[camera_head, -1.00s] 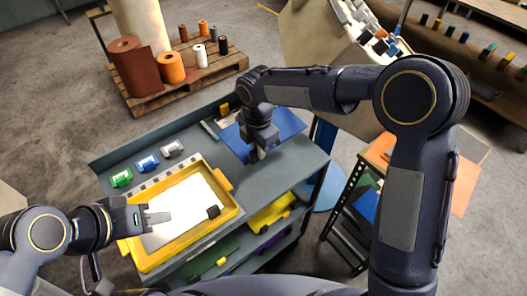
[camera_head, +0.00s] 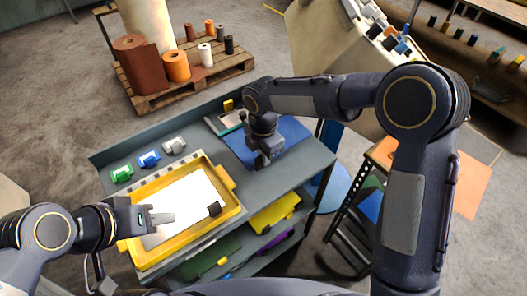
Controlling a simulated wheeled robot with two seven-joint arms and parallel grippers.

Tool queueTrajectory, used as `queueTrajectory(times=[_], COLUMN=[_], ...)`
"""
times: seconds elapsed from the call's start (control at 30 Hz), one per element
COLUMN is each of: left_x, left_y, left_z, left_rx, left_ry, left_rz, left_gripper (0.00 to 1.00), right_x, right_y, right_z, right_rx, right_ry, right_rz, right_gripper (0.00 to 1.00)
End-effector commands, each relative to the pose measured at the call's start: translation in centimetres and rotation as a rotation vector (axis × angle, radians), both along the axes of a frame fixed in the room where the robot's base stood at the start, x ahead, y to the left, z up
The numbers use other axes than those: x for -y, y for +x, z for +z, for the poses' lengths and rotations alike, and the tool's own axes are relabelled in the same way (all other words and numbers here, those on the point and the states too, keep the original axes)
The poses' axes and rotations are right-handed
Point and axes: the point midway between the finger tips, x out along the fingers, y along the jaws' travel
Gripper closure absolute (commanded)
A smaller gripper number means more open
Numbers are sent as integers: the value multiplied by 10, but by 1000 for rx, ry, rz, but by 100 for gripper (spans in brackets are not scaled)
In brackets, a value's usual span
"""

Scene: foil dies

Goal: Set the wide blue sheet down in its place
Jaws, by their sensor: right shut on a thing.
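The wide blue sheet (camera_head: 291,136) is at the right half of the grey cart top (camera_head: 205,150), partly hidden by my right arm. It looks flat and close to the top; I cannot tell if it touches. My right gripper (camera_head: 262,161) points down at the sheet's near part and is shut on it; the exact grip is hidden.
Green (camera_head: 121,174), blue (camera_head: 148,159) and grey (camera_head: 174,145) small pieces line the cart's far left edge. A thin tray (camera_head: 225,121) lies beside the blue sheet. Lower shelves hold yellow (camera_head: 273,214) and green sheets. A black-framed rack (camera_head: 345,220) stands to the right.

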Motion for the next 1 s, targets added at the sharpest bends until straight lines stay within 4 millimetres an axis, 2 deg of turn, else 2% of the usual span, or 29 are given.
queueTrajectory(times=[0.03,0.5,0.67,1.0], left_x=[0,0,0,0], left_y=[0,0,0,0], left_z=[-7,-36,-40,-39], left_rx=[0,0,0,0], left_ry=[0,0,0,0], left_rz=[0,0,0,0], left_gripper=[62,62,62,62], right_x=[0,0,0,0], right_y=[0,0,0,0], right_z=[-9,-54,-60,-60], right_rx=[1,1,1,1], right_ry=[1,1,1,1], right_rz=[0,-1,-1,-1], right_gripper=[100,100,100,100])
